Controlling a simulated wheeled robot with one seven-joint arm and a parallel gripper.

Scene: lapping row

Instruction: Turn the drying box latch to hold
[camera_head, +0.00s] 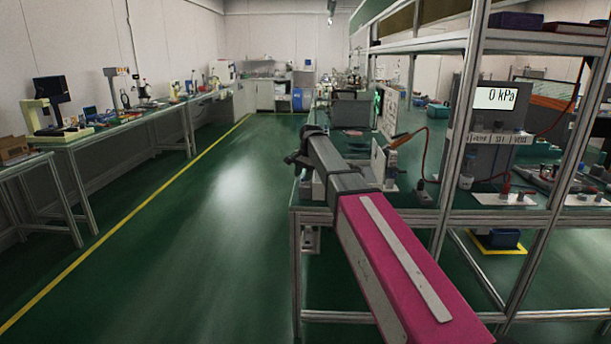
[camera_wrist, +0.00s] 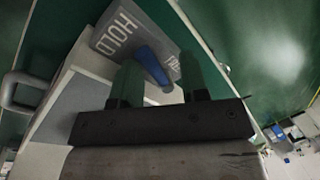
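In the wrist view, a grey label plate (camera_wrist: 107,38) on a pale box (camera_wrist: 45,150) carries the word HOLD and a second word that is partly hidden and hard to read. A blue latch lever (camera_wrist: 152,67) lies slantwise on the plate, between the two words, closer to the second one. My gripper (camera_wrist: 160,80) has its two green fingers apart, one on each side of the lever. Gaps show beside the lever, and I cannot tell whether either finger touches it. In the head view, my gripper (camera_head: 299,158) is over the bench's near left corner; the latch is too small or hidden there.
A grey handle (camera_wrist: 22,90) sticks out from the box at left in the wrist view. The bench frame (camera_head: 298,250) and its upright posts (camera_head: 460,110) stand at right in the head view. The green aisle floor (camera_head: 200,230) is clear.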

